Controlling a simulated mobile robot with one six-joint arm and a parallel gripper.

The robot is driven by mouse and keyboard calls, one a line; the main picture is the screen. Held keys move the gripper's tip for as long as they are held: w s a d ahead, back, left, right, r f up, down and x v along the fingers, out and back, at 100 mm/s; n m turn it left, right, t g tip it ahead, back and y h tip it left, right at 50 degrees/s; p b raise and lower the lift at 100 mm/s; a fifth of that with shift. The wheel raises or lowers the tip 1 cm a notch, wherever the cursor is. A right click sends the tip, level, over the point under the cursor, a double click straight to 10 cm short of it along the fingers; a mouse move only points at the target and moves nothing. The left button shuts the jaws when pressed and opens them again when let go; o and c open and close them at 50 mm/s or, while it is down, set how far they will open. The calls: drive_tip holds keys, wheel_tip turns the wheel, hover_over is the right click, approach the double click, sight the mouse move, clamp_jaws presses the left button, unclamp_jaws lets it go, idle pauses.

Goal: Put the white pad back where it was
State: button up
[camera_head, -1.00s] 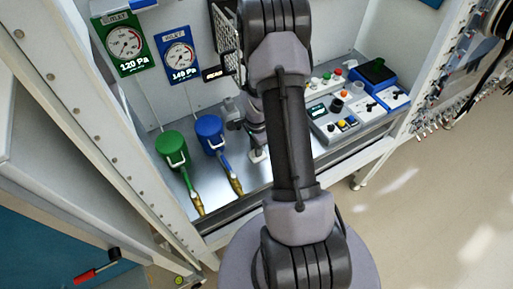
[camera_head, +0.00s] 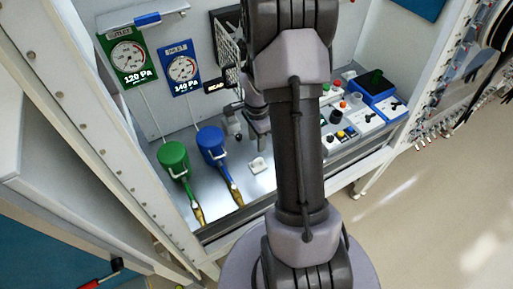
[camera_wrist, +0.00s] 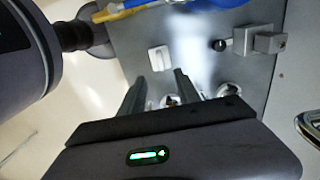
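The white pad (camera_head: 257,165) lies on the metal floor of the bay, to the right of the blue canister. It also shows in the wrist view (camera_wrist: 158,58) as a small white block with a ridge along its middle. My gripper (camera_wrist: 161,76) is open, its two dark fingers spread apart with nothing between them. The pad lies just past the fingertips in the wrist view and looks clear of them. In the head view my gripper (camera_head: 263,143) hangs above and behind the pad, partly hidden by my arm.
A green canister (camera_head: 173,158) and a blue canister (camera_head: 211,146) with brass fittings stand left of the pad. Control boxes (camera_head: 375,95) stand at the right. A metal block (camera_wrist: 270,42) with a black knob is right of the pad in the wrist view.

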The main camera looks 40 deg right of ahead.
drive_tip(key=s+a+r+n+t, duration=0.1)
drive_tip(key=a+r+n+t, duration=0.2)
drive_tip(key=a+r+n, duration=1)
drive_tip(key=s+a+r+n+t+y, duration=0.2)
drive_tip(key=s+a+r+n+t, duration=0.1)
drive_tip(key=s+a+r, duration=1)
wheel_tip(320, 180, down, 18)
drive_tip(key=w+a+b, duration=0.1)
drive_tip(key=b, duration=1.7)
drive_tip(key=shift+w, duration=0.3)
drive_tip(key=shift+f, duration=0.15)
drive_tip(key=shift+c, duration=0.2)
